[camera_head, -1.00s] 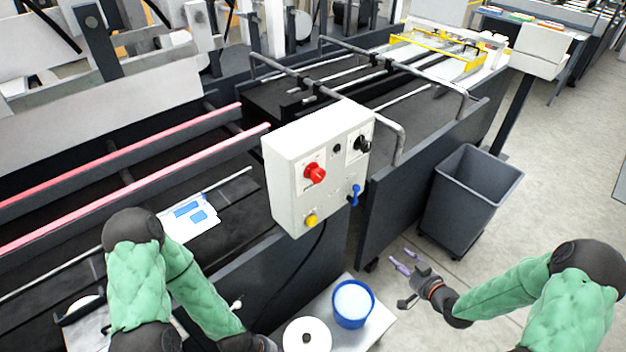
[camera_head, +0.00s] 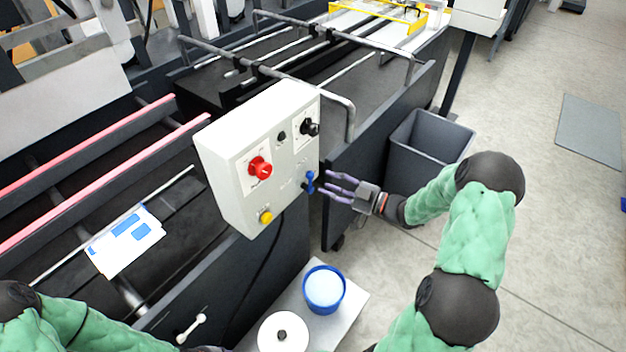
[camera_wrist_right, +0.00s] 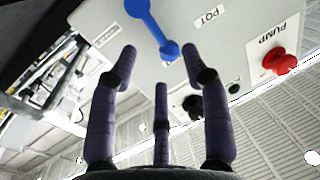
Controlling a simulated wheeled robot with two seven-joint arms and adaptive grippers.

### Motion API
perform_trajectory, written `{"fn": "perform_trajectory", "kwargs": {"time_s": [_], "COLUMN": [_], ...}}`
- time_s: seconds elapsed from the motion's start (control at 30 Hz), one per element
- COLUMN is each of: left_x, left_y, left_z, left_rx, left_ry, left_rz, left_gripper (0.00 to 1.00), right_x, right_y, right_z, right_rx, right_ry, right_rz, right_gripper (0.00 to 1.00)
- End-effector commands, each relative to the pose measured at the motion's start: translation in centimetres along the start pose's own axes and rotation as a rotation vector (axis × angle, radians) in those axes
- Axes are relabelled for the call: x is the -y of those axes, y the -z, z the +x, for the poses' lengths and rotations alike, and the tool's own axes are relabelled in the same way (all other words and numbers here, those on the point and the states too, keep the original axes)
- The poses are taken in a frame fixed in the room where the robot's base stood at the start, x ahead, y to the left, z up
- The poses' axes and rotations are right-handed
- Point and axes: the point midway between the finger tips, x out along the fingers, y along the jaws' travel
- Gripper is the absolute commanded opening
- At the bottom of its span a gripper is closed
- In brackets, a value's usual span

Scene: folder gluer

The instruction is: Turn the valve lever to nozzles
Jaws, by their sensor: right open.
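The blue valve lever (camera_head: 309,182) is on the lower right of the white control box (camera_head: 236,190). My right gripper (camera_head: 335,182) is open just to the right of the lever, with its purple fingers pointing at it and a small gap between. In the right wrist view the lever (camera_wrist_right: 150,25) lies beyond the spread fingers of the right gripper (camera_wrist_right: 160,75), near the "POT" label (camera_wrist_right: 208,19). The fingers look empty. My left arm shows at the lower left of the head view, but its gripper is not clearly seen.
The box also carries a red knob (camera_head: 260,168), a black knob (camera_head: 309,127) and a yellow button (camera_head: 265,217). A blue-rimmed pot (camera_head: 324,288) stands on a low grey platform (camera_head: 345,305) below. A grey bin (camera_head: 430,140) stands behind my right arm.

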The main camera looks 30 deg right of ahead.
Motion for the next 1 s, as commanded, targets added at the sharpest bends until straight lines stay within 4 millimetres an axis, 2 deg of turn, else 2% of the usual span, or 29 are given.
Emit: {"fn": "perform_trajectory", "kwargs": {"time_s": [0.1, 0.3, 0.47, 0.73, 0.77, 0.9, 1.0], "left_x": [0.2, 0.3, 0.3, 0.3, 0.3, 0.3, 0.3], "left_y": [0.0, 0.0, 0.1, 0.1, 0.1, 0.1, 0.1], "left_z": [0.5, 0.8, 0.9, 0.9, 0.9, 0.9, 0.9], "left_rx": [0.000, 0.000, -0.001, 0.000, -0.001, -0.001, -0.001], "left_ry": [0.000, 0.000, 0.000, 0.000, 0.000, 0.000, 0.000], "left_rz": [0.000, 0.000, 0.000, 0.000, 0.000, 0.000, 0.000], "left_gripper": [0.36, 0.36, 0.36, 0.36, 0.36, 0.36, 0.36], "right_x": [0.0, 0.0, 0.0, 0.0, 0.0, 0.0, 0.0], "right_y": [-0.1, -0.1, 0.0, 0.0, 0.0, 0.0, -0.1], "right_z": [2.2, 4.5, 5.3, 5.4, 5.4, 5.4, 5.4], "right_rx": [-0.001, 0.000, 0.000, 0.000, 0.000, 0.001, 0.001], "right_ry": [0.003, 0.001, 0.000, -0.001, -0.001, -0.001, -0.001], "right_rz": [-0.001, 0.000, 0.001, 0.001, 0.001, 0.001, 0.002], "right_gripper": [0.48, 0.48, 0.48, 0.48, 0.42, 0.03, 0.00]}}
